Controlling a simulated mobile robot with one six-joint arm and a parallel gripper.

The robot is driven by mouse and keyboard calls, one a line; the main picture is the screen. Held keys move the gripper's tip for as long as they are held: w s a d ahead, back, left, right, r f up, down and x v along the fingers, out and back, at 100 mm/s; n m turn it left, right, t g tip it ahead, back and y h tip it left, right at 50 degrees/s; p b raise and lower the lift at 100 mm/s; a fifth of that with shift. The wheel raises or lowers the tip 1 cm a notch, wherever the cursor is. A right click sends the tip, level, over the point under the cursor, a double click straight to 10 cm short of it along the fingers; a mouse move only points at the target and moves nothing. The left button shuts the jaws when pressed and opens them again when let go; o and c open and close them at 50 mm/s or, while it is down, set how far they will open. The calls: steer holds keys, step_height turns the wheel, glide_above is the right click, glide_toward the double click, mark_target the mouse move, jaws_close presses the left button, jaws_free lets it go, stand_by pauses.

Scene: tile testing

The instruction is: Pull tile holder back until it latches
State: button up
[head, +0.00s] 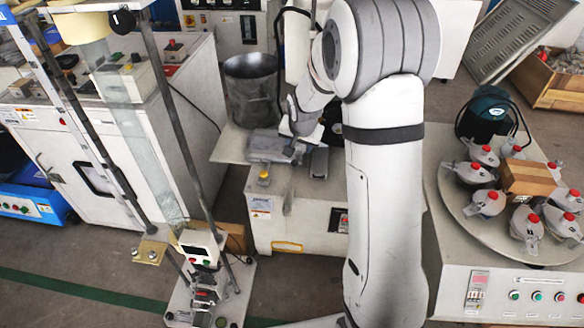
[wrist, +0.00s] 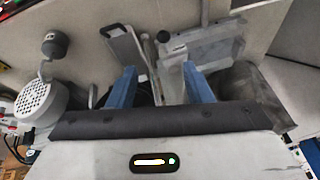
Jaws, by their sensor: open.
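The tile holder appears to be the grey plate-like fixture (wrist: 212,50) on the bench machine, at upper right in the wrist view; it also shows as a grey block (head: 268,147) in the head view. A rod with a black knob (wrist: 162,36) stands beside its left edge. My gripper (wrist: 158,66) is open, its two blue fingers apart, with the rod and part of the fixture showing between and beyond the tips. I cannot tell whether either finger touches them. In the head view my arm hides part of the machine, and the fingers are not clear.
A grey drum (head: 251,88) stands behind the fixture, close to my gripper's right finger in the wrist view (wrist: 245,82). A white-grilled motor (wrist: 42,100) is at left. A round table of red-capped jars (head: 470,205) stands right, a tall test stand (head: 190,150) left.

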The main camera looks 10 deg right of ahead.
mark_target(295, 162)
steer(key=shift+m, duration=0.3)
steer(key=b+x, duration=0.1)
steer(key=x, duration=0.6)
steer(key=b+x, duration=0.2)
steer(key=x, duration=0.5)
steer(key=shift+w+a+f, duration=0.15)
steer(key=shift+w+a, duration=0.1)
steer(key=shift+c, duration=0.3)
jaws_close()
